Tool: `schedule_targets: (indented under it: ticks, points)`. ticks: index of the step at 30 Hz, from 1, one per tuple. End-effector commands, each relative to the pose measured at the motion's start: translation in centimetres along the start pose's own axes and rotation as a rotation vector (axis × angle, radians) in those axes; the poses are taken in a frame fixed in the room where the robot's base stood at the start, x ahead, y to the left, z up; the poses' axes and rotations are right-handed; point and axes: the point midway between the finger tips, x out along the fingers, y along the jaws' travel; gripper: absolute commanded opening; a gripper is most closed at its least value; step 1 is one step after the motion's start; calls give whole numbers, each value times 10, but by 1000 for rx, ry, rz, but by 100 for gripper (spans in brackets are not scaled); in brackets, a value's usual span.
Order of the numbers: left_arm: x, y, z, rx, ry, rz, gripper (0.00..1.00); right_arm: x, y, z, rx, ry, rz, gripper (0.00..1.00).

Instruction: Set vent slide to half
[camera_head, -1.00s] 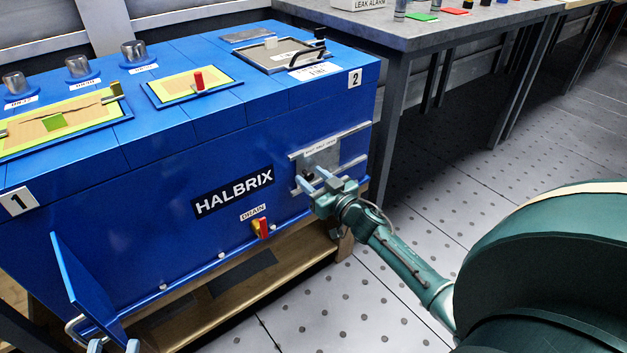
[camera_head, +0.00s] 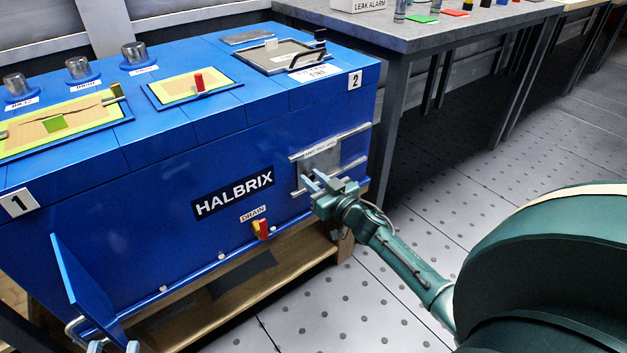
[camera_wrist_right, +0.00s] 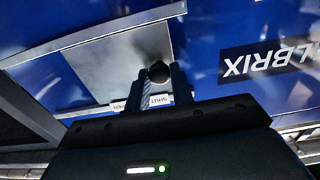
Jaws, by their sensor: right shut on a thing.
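The vent slide is a grey metal plate (camera_head: 322,158) between two horizontal rails on the front of the blue HALBRIX machine, at its right end. A dark round knob (camera_wrist_right: 158,72) on the plate shows in the right wrist view. My right gripper (camera_head: 309,181) is at the plate, its fingers shut on the knob, which hides most of it in the head view. In the right wrist view the fingers (camera_wrist_right: 162,84) sit either side of the knob. White labels (camera_wrist_right: 158,99) lie along a rail, partly hidden by the gripper.
A red and yellow drain handle (camera_head: 261,229) sits left of my right gripper. An open blue flap (camera_head: 85,285) juts out at the lower left. A grey table (camera_head: 425,30) stands behind at the right. The floor (camera_head: 440,190) to the right is clear.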

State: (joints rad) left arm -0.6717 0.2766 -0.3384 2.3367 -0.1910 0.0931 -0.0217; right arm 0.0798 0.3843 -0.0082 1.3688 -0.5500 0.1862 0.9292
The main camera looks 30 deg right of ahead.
Motion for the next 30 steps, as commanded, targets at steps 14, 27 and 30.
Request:
schedule_targets:
  ticks: [14,27,30]
  points:
    - [0,0,0,2,1,0,30,-1,49,0,-1,-2,5,0]
    - [0,0,0,2,1,0,30,0,48,0,-1,-1,4,44]
    - [0,0,0,2,1,0,30,0,48,0,-1,-1,4,44]
